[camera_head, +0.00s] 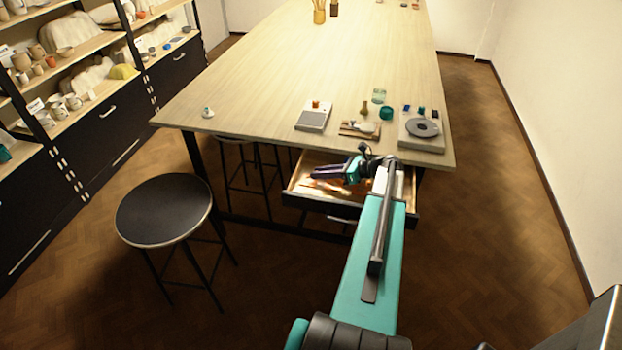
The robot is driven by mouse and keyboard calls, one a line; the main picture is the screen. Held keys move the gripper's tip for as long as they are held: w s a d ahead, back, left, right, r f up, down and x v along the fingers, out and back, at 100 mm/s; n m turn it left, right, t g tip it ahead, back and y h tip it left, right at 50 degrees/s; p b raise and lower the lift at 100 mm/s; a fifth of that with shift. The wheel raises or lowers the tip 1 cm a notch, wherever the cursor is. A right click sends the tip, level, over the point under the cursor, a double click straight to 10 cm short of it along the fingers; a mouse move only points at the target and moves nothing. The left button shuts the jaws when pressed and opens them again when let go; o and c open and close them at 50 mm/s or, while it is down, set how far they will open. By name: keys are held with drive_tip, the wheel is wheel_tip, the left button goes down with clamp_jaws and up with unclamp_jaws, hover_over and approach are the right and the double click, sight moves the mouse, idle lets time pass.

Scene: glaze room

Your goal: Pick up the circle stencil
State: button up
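My gripper (326,172) reaches from the right over an open drawer (342,208) under the table's near edge. Its dark fingers point left, above the drawer's contents. At this size I cannot tell whether the fingers are open, shut or holding something. Brownish items (325,187) lie in the drawer below the fingers, too small and partly covered to name. I cannot make out a circle stencil for certain; my arm and gripper hide part of the drawer.
The long wooden table (290,75) carries a scale (314,116), a dark round disc on a pale base (423,128), and small jars (386,113). A black stool (164,210) stands left of the drawer. Shelves (75,107) line the left wall. Floor at right is clear.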

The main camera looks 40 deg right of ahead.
idle(0.4)
clamp_jaws()
drive_tip(key=shift+r, duration=0.15)
wheel_tip(320, 180, up, 10)
drive_tip(key=b, duration=0.2)
drive_tip(key=shift+b, duration=0.35)
idle(0.7)
